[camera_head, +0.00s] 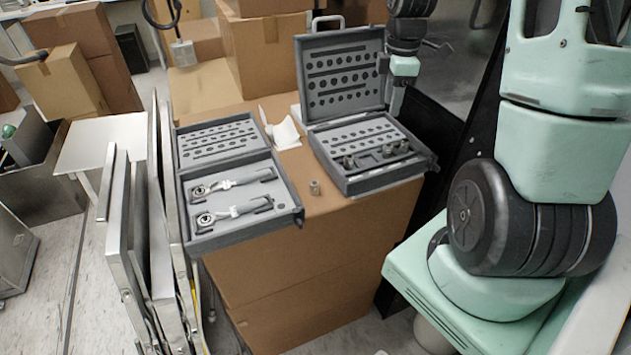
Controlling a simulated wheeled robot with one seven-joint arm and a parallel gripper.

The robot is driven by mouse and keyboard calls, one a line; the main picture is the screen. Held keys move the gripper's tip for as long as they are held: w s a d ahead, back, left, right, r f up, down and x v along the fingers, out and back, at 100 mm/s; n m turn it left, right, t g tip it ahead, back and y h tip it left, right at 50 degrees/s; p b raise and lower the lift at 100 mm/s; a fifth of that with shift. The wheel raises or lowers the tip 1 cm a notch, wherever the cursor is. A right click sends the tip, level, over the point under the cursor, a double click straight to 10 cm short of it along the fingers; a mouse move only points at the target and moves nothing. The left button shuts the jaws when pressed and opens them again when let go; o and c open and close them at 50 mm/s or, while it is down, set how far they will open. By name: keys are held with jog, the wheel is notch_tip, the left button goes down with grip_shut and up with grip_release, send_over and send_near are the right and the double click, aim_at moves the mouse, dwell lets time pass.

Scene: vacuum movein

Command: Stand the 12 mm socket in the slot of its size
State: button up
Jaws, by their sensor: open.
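A small metal socket (315,187) stands upright on the cardboard box top, between the two tool cases near the front edge. Its size marking is too small to read. The grey case at right (385,183) lies open, with rows of round slots in its base and lid. Several sockets (387,152) stand in the front part of its base. Slot sizes cannot be read. My gripper (396,103) points down beside the right edge of the raised lid, above the case's back right. It is open, and nothing shows between its fingers, though they are small and partly unclear.
A second grey case (240,238) lies open at left, holding two ratchet wrenches (232,185). The raised lid (343,75) stands beside my gripper. Metal panels (150,230) lean at left. Cardboard boxes (265,50) stand behind.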

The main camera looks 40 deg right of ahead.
jog(key=a+r, duration=0.2)
jog(key=a, duration=2.1)
jog(key=s+a+m, duration=0.3)
jog(key=s+a, duration=1.3)
jog(key=s, duration=0.1)
jog(key=shift+s+a+r+y, duration=0.15)
jog(key=shift+s+a+y, duration=0.1)
jog(key=shift+s+y, duration=0.05)
